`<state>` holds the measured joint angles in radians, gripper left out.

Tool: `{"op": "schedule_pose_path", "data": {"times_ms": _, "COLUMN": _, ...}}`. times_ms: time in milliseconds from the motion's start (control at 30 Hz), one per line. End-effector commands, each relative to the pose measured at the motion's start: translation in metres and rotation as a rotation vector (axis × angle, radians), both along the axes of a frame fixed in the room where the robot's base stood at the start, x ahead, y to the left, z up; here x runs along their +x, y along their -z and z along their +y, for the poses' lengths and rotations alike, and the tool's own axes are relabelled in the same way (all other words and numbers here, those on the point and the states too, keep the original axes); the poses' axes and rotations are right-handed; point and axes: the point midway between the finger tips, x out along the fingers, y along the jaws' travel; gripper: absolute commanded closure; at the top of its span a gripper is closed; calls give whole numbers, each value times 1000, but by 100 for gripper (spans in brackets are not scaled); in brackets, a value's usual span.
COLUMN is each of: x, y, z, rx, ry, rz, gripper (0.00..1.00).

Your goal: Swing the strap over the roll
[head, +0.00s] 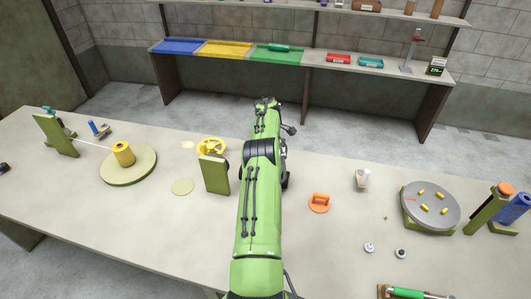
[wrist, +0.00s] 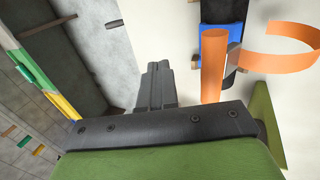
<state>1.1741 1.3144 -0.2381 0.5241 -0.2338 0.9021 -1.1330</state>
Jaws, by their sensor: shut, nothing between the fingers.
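My gripper (head: 265,103) is at the far end of my green arm, over the back edge of the table. In the wrist view its dark fingers (wrist: 157,84) are together and empty. To their right, apart from them, are an upright orange cylinder (wrist: 213,65) and a curved orange band (wrist: 290,58), open like a C. A blue piece (wrist: 209,48) shows partly behind the cylinder. I cannot tell which pieces match between views.
A grey turntable (head: 440,199) with yellow pieces stands at the right. An orange handle (head: 319,202), a white cup (head: 362,177) and a yellow handwheel (head: 211,146) are near my arm. A yellow cylinder (head: 123,152) stands on a round board at the left. My arm hides the table's middle.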

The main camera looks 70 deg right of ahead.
Motion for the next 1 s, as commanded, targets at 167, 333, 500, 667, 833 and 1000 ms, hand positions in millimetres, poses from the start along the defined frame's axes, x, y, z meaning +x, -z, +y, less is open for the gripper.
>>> {"op": "schedule_pose_path", "data": {"times_ms": 167, "x": 0, "y": -6, "z": 0, "rx": 0, "ry": 0, "rz": 0, "gripper": 100}}
{"op": "schedule_pose_path", "data": {"times_ms": 333, "x": 0, "y": -5, "z": 0, "rx": 0, "ry": 0, "rz": 0, "gripper": 100}}
{"op": "schedule_pose_path", "data": {"times_ms": 500, "x": 0, "y": -17, "z": 4, "rx": -2, "ry": -2, "rz": 0, "gripper": 100}}
{"op": "schedule_pose_path", "data": {"times_ms": 667, "x": -2, "y": -49, "z": 18, "rx": -4, "ry": 0, "rz": -2, "gripper": 100}}
{"op": "schedule_pose_path", "data": {"times_ms": 833, "x": -5, "y": -88, "z": 34, "rx": -3, "ry": 1, "rz": -2, "gripper": 100}}
{"op": "schedule_pose_path", "data": {"times_ms": 1000, "x": -8, "y": -125, "z": 49, "rx": -3, "ry": 0, "rz": -1, "gripper": 100}}
